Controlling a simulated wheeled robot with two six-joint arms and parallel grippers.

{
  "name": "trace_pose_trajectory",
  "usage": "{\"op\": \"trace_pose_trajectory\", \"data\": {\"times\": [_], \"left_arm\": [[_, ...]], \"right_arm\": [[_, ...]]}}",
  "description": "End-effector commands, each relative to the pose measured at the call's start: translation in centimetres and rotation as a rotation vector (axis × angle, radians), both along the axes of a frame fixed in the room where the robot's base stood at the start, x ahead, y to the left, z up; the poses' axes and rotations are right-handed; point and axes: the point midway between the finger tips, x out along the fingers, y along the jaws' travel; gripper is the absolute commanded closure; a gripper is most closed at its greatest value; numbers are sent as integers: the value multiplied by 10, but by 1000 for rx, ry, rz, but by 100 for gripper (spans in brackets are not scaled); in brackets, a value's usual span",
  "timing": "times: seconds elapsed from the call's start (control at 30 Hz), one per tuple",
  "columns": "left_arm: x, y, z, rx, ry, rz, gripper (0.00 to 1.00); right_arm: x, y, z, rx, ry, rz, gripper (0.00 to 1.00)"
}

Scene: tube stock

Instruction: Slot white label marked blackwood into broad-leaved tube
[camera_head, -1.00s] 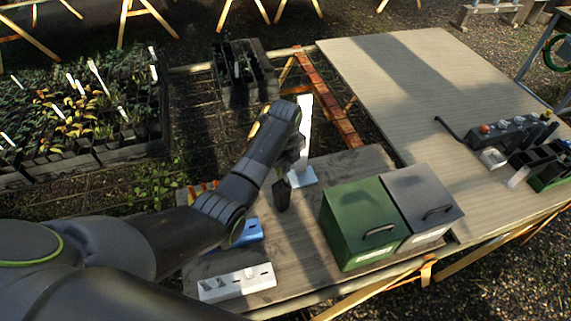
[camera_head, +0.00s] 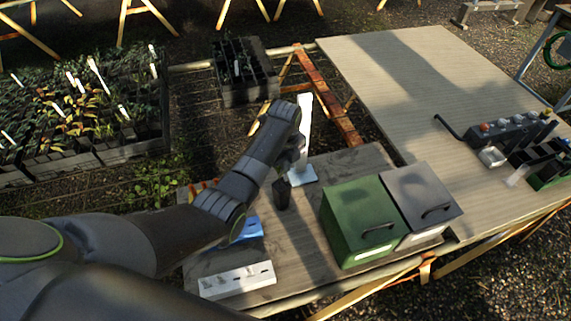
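My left arm reaches in from the left. Its dark gripper (camera_head: 282,195) points down over the small grey wooden bench, left of the green box. The fingers are dark and small, so I cannot tell whether they are open or hold anything. A white slotted block (camera_head: 237,281) lies at the bench's front left. No label marked blackwood can be read. A crate of dark tubes (camera_head: 243,88) stands behind the bench, with a pale label-like strip inside. I cannot tell which tube is broad-leaved. My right gripper is not in view.
A green box (camera_head: 350,232) and a grey box (camera_head: 425,196) stand on the bench. A blue block (camera_head: 248,229) is partly behind my arm. A tall white upright (camera_head: 304,125) stands behind the gripper. Planted trays (camera_head: 90,158) lie left. The large table (camera_head: 400,80) is mostly clear.

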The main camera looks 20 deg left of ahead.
Motion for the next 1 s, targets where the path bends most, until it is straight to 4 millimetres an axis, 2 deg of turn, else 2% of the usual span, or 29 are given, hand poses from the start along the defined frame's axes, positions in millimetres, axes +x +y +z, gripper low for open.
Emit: {"op": "trace_pose_trajectory", "data": {"times": [1.0], "left_arm": [[0,0,-43,0,1,0,100]], "right_arm": [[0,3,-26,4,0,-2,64]]}}
